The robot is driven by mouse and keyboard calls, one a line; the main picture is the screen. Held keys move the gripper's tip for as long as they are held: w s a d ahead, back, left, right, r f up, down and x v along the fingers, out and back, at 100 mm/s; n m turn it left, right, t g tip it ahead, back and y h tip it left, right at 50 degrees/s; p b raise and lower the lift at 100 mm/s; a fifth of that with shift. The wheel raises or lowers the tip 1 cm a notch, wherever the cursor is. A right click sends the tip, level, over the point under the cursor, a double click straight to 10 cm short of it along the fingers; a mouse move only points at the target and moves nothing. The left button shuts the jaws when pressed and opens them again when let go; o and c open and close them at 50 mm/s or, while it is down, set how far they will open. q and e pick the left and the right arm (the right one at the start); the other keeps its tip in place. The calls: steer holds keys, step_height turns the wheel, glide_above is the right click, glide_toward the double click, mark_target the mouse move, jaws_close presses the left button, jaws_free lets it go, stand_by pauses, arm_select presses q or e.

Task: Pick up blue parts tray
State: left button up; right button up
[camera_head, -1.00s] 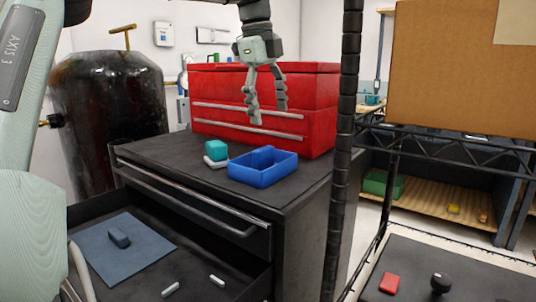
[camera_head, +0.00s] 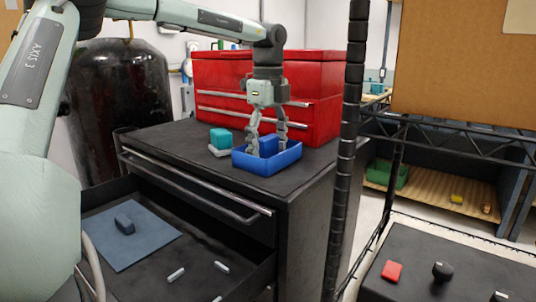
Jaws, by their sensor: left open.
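The blue parts tray (camera_head: 268,165) is an open rectangular box on top of the black tool cabinet (camera_head: 190,165). It looks empty apart from my fingers. My left gripper (camera_head: 267,152) points straight down over the tray, with its fingers spread apart and empty. The fingertips reach down to the tray's inside, near its left and back part. Whether they touch the tray's wall or floor cannot be told. My right gripper does not show.
A teal block (camera_head: 220,138) and a pale piece (camera_head: 218,151) sit just left of the tray. A red toolbox (camera_head: 315,95) stands close behind. A black rack post (camera_head: 346,170) rises to the right. The open drawer (camera_head: 200,255) below holds a blue-grey mat (camera_head: 120,240) and white rods (camera_head: 176,275).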

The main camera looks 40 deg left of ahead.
arm_select(q)
steer(key=c, duration=1.4)
steer(key=shift+c, duration=0.6)
steer(key=shift+r, duration=0.15)
